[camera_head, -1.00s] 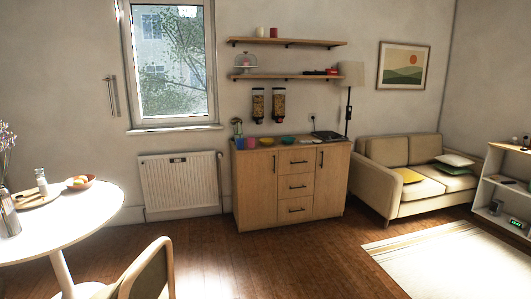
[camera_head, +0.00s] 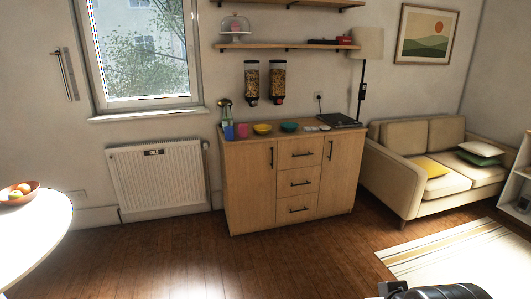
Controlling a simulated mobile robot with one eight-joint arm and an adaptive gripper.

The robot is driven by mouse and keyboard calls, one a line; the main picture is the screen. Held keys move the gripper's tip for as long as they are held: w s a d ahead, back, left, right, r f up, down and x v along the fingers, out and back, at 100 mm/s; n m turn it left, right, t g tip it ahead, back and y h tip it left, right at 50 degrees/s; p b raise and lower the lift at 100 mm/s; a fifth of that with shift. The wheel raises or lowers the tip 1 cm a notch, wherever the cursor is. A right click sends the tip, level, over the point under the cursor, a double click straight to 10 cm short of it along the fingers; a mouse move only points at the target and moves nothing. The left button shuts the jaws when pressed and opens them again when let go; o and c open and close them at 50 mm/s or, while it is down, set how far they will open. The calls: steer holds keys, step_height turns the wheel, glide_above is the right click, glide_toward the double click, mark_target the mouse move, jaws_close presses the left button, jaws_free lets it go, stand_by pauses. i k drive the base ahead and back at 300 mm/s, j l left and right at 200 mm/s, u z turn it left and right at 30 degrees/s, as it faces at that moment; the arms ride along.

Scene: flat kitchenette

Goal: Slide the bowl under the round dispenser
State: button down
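A yellow bowl (camera_head: 262,129) and a teal bowl (camera_head: 289,127) stand side by side on top of the wooden cabinet (camera_head: 240,188). Two dispensers with dark frames and food inside hang on the wall above, a left dispenser (camera_head: 251,82) and a right dispenser (camera_head: 278,82). At this size I cannot tell which one is round. The yellow bowl is roughly below the left dispenser, and the teal bowl is a little right of the right one. Part of my arm shows at the bottom right edge, far from the bowls. My gripper's fingers are not visible.
A blue cup (camera_head: 229,131), a pink cup (camera_head: 242,130) and a dark flat device (camera_head: 339,120) share the cabinet top. A radiator (camera_head: 157,175) is left, a sofa (camera_head: 425,165) right. A white table (camera_head: 30,222) stands front left. The floor before the cabinet is clear.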

mark_target(261, 128)
steer(key=i+l, duration=0.1)
steer(key=i, duration=2.25)
steer(key=i+u, duration=0.35)
steer(key=i, duration=0.15)
steer(key=i+l+u, duration=0.55)
steer(key=i+u, duration=0.15)
steer(key=i, duration=0.2)
